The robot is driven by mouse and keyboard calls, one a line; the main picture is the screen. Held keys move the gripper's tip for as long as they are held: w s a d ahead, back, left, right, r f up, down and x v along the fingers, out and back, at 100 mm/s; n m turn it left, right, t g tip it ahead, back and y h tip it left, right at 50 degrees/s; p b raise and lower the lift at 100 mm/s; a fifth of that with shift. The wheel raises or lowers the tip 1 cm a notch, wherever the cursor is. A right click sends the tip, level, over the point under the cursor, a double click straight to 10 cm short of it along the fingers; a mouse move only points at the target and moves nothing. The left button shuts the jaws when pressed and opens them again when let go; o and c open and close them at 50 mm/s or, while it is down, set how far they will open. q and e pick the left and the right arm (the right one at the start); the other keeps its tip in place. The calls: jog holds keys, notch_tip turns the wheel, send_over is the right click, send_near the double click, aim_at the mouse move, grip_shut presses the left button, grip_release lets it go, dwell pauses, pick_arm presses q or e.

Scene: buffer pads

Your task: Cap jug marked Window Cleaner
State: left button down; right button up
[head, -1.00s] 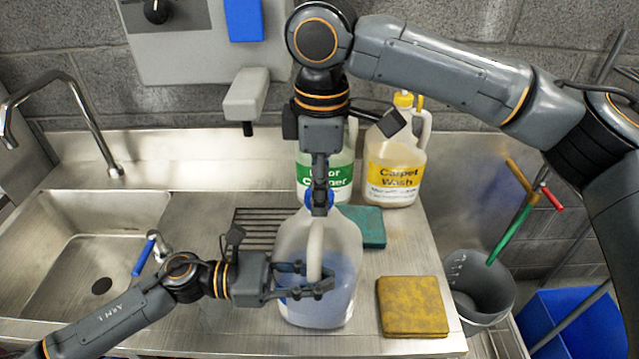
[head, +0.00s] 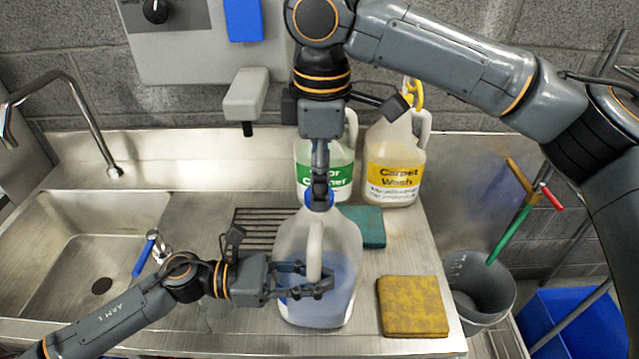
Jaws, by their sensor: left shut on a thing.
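A clear jug of blue liquid (head: 345,245) stands upright on the steel counter, its handle towards me. No label shows on this side. A blue cap (head: 318,201) sits at its mouth; whether it is seated cannot be told. My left gripper (head: 322,280) is shut on the jug's handle from the left. My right gripper (head: 320,186) points straight down just above the cap. Its fingers are seen edge-on, so whether they still hold the cap is unclear.
Behind stand a green-labelled jug (head: 338,172), partly hidden by my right arm, and a Carpet Wash jug (head: 396,165). A teal pad (head: 367,226) lies behind the front jug, a yellow-brown pad (head: 412,307) to its right. The sink (head: 100,240) is left, a grey bucket (head: 478,285) right.

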pick_arm(q)
jog(key=shift+f, duration=0.1)
pick_arm(e)
notch_tip(320, 180, up, 10)
jog(key=shift+s+d, duration=0.1)
pick_arm(q)
jog(key=c, duration=1.1)
grip_release()
jog(key=shift+c, duration=0.2)
jog(key=a, duration=1.2)
